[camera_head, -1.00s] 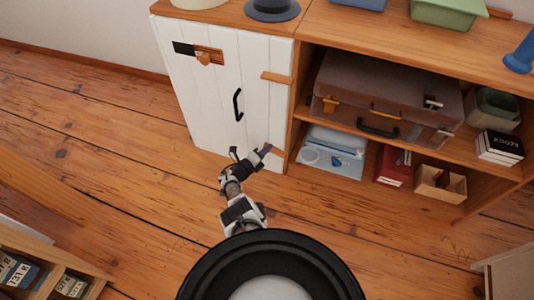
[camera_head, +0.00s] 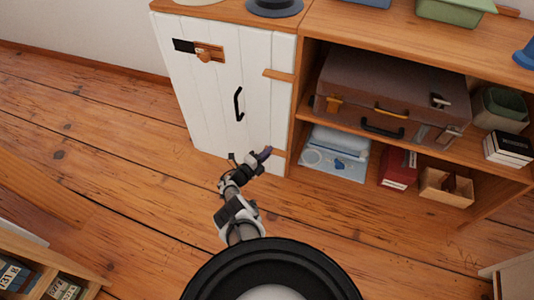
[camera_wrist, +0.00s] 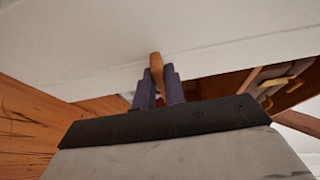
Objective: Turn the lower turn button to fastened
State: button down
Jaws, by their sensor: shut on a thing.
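The lower turn button (camera_wrist: 156,66) is a small wooden tongue on the white cabinet. In the wrist view it stands between the two dark purple fingers of my gripper (camera_wrist: 159,85), with its rounded end showing past them. My gripper is shut on it. In the head view my gripper (camera_head: 265,154) is at the lower right of the white door (camera_head: 228,95) and hides most or all of the button. The upper turn button (camera_head: 279,75) lies roughly level across the door's right edge.
The door has a black handle (camera_head: 239,104) and a wooden latch (camera_head: 204,55) at its upper left. To the right, an open shelf holds a brown suitcase (camera_head: 390,85), a red box (camera_head: 398,167) and a wooden box (camera_head: 446,187). The floor left of the cabinet is clear.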

jog(key=shift+w+r, duration=0.1)
jog(key=c, duration=1.5)
grip_release()
jog(key=shift+o, duration=0.2)
jog(key=p+v, duration=0.4)
jog(key=v, duration=0.9)
jog(key=shift+s+a, duration=0.2)
jog(key=shift+s, duration=0.2)
